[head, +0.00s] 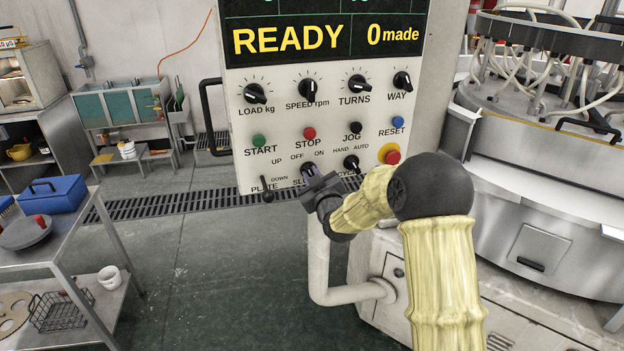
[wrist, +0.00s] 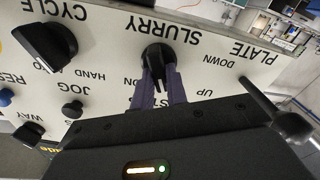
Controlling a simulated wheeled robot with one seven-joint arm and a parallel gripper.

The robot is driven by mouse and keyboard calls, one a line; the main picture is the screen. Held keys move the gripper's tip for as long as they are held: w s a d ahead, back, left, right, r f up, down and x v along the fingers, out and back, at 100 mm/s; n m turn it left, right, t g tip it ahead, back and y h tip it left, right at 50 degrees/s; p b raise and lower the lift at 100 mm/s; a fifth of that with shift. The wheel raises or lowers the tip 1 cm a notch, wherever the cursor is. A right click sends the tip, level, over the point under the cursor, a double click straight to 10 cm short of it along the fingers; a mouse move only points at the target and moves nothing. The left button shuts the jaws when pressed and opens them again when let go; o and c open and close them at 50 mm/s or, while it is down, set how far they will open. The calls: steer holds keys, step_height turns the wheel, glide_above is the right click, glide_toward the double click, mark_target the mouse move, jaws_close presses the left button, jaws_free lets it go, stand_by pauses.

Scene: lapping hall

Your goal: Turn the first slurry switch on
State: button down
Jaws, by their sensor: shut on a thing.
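The slurry switch (wrist: 156,52) is a black rotary knob on the white control panel (head: 238,140); the wrist view shows it upside down, beside the SLURRY label. My gripper (wrist: 160,77) has its two purple fingers closed on the knob, one on each side. In the head view, my gripper (head: 307,171) is at the lower middle of the panel, under the OFF and ON marks, and covers the knob and part of its label. The fingers cover much of the dial marks, and I cannot tell clearly which mark the knob points to.
The plate lever (head: 266,190) is left of my gripper and the cycle knob (head: 351,163) is right of it. The red emergency button (head: 391,155) is farther right. A white bent pipe (head: 318,265) runs below. The panel screen reads READY, 0 made.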

steer(key=shift+w+d+f+m+b, duration=0.1)
steer(key=shift+d+m+b, duration=0.05)
steer(key=shift+m+b, duration=2.5)
steer(key=shift+d+m+b, duration=0.15)
steer(key=shift+m+b, duration=2.15)
steer(key=shift+m, duration=0.55)
steer(key=c, duration=1.4)
jaws_free()
